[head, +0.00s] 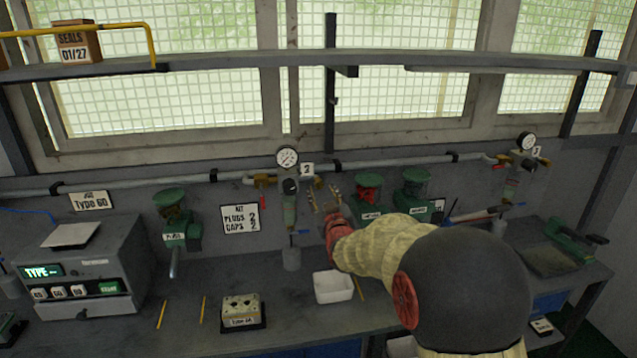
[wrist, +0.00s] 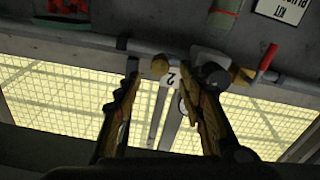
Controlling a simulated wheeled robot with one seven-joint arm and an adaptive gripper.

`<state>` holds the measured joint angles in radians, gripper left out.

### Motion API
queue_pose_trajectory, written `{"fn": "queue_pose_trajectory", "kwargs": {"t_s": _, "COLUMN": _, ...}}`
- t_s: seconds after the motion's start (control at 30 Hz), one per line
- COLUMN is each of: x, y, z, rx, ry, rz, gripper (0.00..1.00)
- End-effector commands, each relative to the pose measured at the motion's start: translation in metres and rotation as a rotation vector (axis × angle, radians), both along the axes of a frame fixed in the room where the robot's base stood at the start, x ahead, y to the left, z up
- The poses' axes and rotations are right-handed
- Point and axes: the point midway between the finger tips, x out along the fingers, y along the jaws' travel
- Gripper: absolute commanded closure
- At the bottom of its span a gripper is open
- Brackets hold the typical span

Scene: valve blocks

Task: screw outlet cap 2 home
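My gripper (head: 323,193) is raised above the bench, near the wall pipe and a tag marked 2 (head: 307,169). In the wrist view the two fingers of my gripper (wrist: 160,82) are spread apart with nothing between them. The tag also shows in that view, upside down (wrist: 171,77), behind the gap. A pale valve block (head: 240,309) with dark holes on top sits on a dark base on the bench, well left of and below my gripper. I cannot make out outlet cap 2 in either view.
A white tray (head: 333,287) stands right of the block, its contents not clear. A grey tester (head: 83,270) stands at left. A gauge (head: 287,158) and green dispensers (head: 175,220) are on the wall. The bench front is mostly clear.

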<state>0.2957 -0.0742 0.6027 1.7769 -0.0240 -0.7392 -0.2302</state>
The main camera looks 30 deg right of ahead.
Motion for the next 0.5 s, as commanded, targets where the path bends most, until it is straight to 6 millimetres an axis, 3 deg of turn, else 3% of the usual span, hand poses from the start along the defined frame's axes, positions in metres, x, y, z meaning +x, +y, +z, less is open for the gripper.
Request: {"fn": "queue_pose_trajectory", "kwargs": {"t_s": 0.5, "x": 0.062, "y": -0.018, "z": -0.002, "rx": 0.002, "ry": 0.004, "rz": 0.0, "gripper": 0.6}}
